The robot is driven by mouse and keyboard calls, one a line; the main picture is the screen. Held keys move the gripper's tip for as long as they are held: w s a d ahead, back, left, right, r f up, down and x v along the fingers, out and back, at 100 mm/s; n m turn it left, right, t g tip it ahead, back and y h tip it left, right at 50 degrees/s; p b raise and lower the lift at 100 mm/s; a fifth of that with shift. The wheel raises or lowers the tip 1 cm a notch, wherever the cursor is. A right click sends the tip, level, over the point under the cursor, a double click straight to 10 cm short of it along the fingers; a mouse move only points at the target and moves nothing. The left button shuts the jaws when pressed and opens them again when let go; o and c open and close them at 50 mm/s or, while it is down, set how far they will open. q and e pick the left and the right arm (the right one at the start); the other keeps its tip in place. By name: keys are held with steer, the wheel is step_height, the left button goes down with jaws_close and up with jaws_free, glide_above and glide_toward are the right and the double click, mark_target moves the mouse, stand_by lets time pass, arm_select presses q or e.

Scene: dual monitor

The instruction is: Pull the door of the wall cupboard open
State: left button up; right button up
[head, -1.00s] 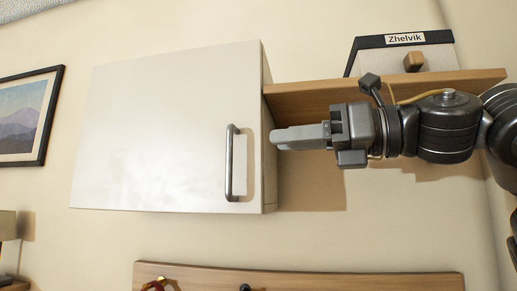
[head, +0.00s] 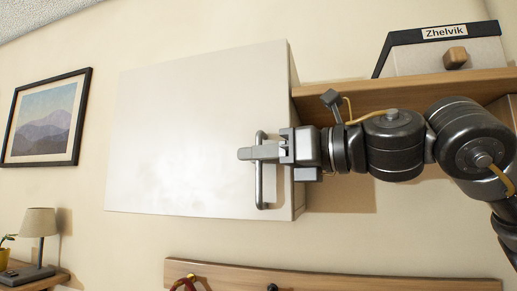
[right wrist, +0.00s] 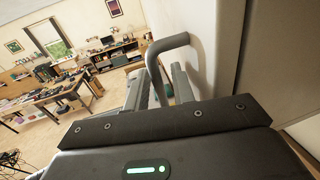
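The wall cupboard's white door (head: 185,130) looks shut against its cabinet. A dark metal bar handle (head: 260,190) stands upright near the door's right edge. My right gripper (head: 247,153) comes in from the right and reaches across the middle of the handle. In the right wrist view, the handle (right wrist: 168,43) runs down between the two fingers (right wrist: 160,85), with a gap visible on the side towards the door. The fingers look open around the bar; firm contact does not show. My left gripper is out of view.
A wooden shelf (head: 345,95) joins the cupboard's right side and bears a box labelled Zhelvik (head: 440,55). A wooden hook rail (head: 340,283) runs below. A framed picture (head: 47,118) and a lamp (head: 39,223) are at left.

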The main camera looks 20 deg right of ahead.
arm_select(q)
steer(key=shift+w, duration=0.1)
arm_select(e)
steer(key=shift+a, duration=0.1)
jaws_close()
steer(key=shift+a, duration=0.1)
